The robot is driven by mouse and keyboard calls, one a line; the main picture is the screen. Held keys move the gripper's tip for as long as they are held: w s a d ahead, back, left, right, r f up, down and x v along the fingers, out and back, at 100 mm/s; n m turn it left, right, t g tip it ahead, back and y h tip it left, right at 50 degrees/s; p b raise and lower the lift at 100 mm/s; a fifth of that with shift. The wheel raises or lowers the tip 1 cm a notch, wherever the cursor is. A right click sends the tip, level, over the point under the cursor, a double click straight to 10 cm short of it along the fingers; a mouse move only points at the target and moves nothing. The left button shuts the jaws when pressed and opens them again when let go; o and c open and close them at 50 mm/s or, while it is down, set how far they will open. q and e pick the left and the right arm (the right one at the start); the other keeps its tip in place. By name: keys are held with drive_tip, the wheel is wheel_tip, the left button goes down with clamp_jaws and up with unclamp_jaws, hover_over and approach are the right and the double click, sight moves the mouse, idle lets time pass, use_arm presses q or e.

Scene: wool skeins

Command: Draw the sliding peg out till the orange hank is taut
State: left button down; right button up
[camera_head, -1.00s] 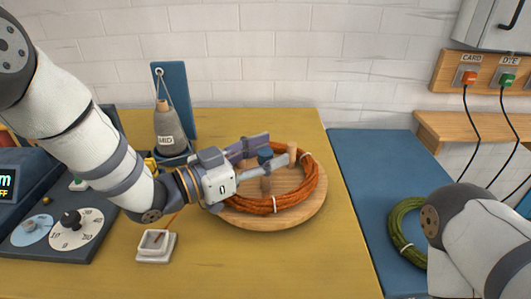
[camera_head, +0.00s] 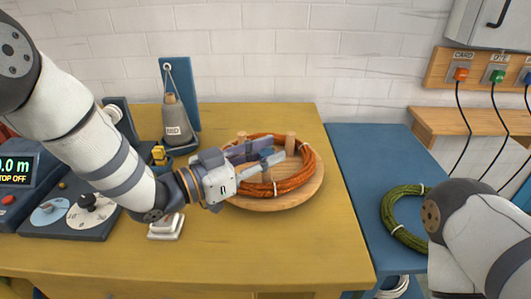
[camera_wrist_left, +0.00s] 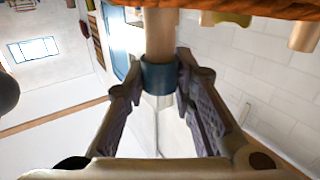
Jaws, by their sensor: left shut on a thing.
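The orange hank (camera_head: 298,181) lies in a loop on a round wooden board (camera_head: 300,203), with a pale tie on its near side. Wooden pegs (camera_head: 291,143) stand up from the board; another (camera_head: 241,136) is at the back. My left gripper (camera_head: 268,155) reaches over the loop from the left. In the left wrist view its fingers (camera_wrist_left: 158,85) are shut on the blue collar (camera_wrist_left: 158,74) of a wooden peg, the sliding peg (camera_wrist_left: 161,35). The hank (camera_wrist_left: 245,8) crosses the top of that view. The fingers mostly hide this peg in the head view. I cannot tell whether the hank is taut.
A grey cone (camera_head: 174,122) on a stand is behind my left arm. A green hank (camera_head: 399,216) lies on the blue table (camera_head: 360,180). The front yellow tabletop is clear.

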use_arm(q)
drive_tip(key=c, duration=1.3)
unclamp_jaws()
drive_tip(key=shift+f, duration=0.1)
drive_tip(key=shift+c, duration=0.2)
drive_tip(key=v, duration=1.2)
